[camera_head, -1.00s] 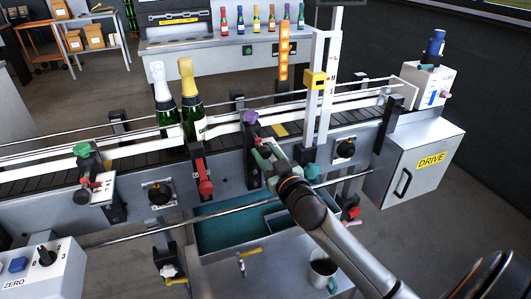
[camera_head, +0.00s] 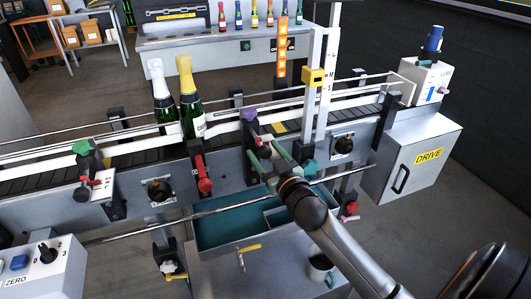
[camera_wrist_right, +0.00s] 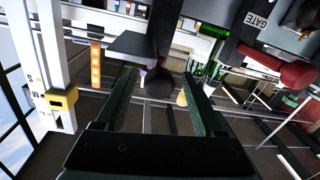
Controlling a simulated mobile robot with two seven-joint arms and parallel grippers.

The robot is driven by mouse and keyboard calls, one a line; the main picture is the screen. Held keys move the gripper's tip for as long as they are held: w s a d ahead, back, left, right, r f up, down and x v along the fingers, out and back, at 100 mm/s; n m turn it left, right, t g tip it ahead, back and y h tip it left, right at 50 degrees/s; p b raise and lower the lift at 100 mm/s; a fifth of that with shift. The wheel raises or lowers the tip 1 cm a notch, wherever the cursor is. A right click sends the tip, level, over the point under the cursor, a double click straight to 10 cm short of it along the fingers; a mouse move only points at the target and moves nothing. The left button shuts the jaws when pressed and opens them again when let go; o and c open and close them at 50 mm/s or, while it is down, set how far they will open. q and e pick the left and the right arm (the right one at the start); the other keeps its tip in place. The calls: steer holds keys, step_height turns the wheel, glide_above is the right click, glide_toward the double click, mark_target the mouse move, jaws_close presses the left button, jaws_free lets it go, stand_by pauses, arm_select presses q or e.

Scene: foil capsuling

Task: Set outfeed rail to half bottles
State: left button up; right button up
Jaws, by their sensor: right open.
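The outfeed rail (camera_head: 345,97) runs along the conveyor on the right side. A post with a purple knob (camera_head: 250,115) stands at the conveyor's front, with a dark round knob (camera_wrist_right: 159,84) showing in the right wrist view. My right gripper (camera_head: 272,158) is in front of this post. In the right wrist view its green fingers (camera_wrist_right: 157,95) are apart, with the dark knob seen between them; contact cannot be told. Two foil-topped bottles, one white-topped (camera_head: 162,95) and one gold-topped (camera_head: 190,98), stand on the conveyor to the left. My left gripper is not in view.
A teal knob (camera_head: 309,167) is close on the right. A white scale post with a yellow pointer (camera_head: 313,76) rises behind. A teal tray (camera_head: 225,226) lies below.

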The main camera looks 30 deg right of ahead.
steer(key=s+a+b, duration=0.1)
steer(key=s+a, duration=0.1)
steer(key=s, duration=1)
steer(key=shift+s, duration=0.2)
